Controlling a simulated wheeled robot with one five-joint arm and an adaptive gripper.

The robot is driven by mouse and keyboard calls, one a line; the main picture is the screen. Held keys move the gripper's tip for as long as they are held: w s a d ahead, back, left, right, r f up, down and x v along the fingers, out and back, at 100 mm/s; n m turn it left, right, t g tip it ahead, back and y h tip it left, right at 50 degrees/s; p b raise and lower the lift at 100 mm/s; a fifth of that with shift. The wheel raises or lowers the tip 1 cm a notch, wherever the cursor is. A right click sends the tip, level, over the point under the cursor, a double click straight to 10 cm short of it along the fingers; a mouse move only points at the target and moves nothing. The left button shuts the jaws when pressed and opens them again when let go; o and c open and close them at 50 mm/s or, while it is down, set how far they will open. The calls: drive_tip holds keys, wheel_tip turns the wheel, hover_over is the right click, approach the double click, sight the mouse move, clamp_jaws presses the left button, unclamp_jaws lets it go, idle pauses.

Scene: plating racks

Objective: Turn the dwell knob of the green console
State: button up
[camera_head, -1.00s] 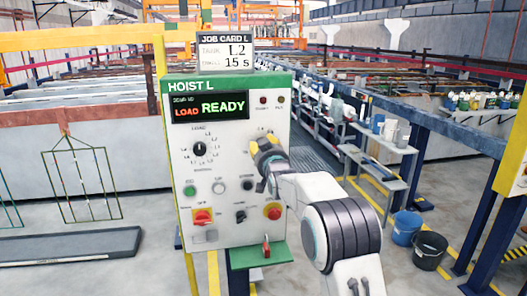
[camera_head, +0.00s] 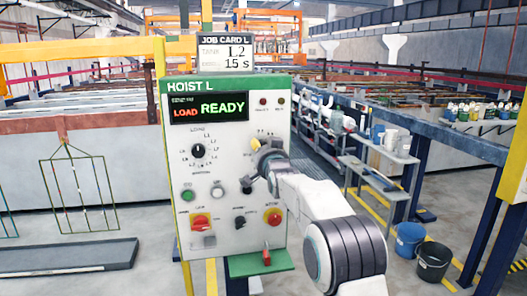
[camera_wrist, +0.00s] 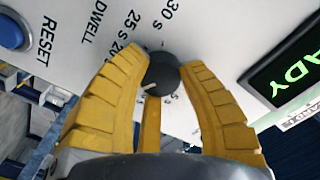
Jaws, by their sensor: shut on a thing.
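The green console (camera_head: 173,88), labelled HOIST L, stands in the middle of the head view with LOAD READY on its display. The dwell knob (camera_wrist: 162,74) is a round black knob with a white pointer mark, seen in the wrist view between my yellow fingers. My gripper (camera_head: 262,153) is at the upper right of the console face and hides this knob in the head view. In the wrist view my gripper (camera_wrist: 165,80) is shut on the knob's sides. Printed marks 30 s and 25 s show beyond the knob; the marks on the near side are partly hidden.
A job card (camera_head: 226,52) above the console reads tank L2 and 15 s. A black rotary selector (camera_head: 198,151) and several buttons share the panel. A blue RESET button (camera_wrist: 14,32) shows in the wrist view. Buckets (camera_head: 409,238) stand on the floor at right.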

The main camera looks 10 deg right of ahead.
drive_tip(key=shift+a+f, duration=0.1)
drive_tip(key=shift+f, duration=0.1)
drive_tip(key=o, duration=1)
drive_tip(key=shift+w, duration=0.15)
drive_tip(key=shift+o, duration=1.2)
drive_tip(key=shift+r, duration=0.1)
drive_tip(key=shift+s, duration=0.2)
drive_tip(key=s, duration=1.1)
drive_tip(key=shift+s, duration=0.4)
